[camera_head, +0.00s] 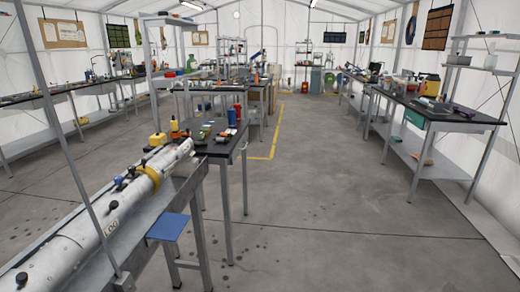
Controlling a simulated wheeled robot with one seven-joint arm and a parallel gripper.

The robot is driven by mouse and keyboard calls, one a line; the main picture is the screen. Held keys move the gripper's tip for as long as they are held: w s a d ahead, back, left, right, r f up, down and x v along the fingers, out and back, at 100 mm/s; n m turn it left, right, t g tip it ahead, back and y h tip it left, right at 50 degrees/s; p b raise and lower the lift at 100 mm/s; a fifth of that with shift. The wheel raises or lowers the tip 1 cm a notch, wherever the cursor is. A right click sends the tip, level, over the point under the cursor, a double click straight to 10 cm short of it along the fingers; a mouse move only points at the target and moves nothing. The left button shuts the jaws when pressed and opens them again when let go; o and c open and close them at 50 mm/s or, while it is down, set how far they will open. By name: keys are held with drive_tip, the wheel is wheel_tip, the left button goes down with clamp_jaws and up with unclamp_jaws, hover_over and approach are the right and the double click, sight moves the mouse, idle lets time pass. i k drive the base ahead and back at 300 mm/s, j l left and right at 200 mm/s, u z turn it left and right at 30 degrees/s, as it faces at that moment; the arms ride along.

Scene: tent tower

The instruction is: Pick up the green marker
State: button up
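I cannot make out a green marker for certain. Small green items (205,132) lie among other small objects on the near dark-topped table (222,150), left of centre, but they are too small to identify. My gripper is not in view.
A long white tube with a yellow ring (150,180) lies on a metal bench at the lower left. A blue panel (168,227) juts from that bench. A cluttered dark-topped table (465,117) stands at right. The grey floor (320,170) between the tables is clear.

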sight(200, 135)
drive_tip(key=i, duration=1.9)
drive_tip(key=i+u, duration=0.1)
drive_tip(key=i, duration=0.5)
drive_tip(key=i+l+u, duration=0.1)
drive_tip(key=i, duration=0.55)
drive_tip(key=i+l+u, duration=0.1)
drive_tip(key=i, duration=0.5)
drive_tip(key=i+l+u, duration=0.3)
drive_tip(key=i, duration=0.2)
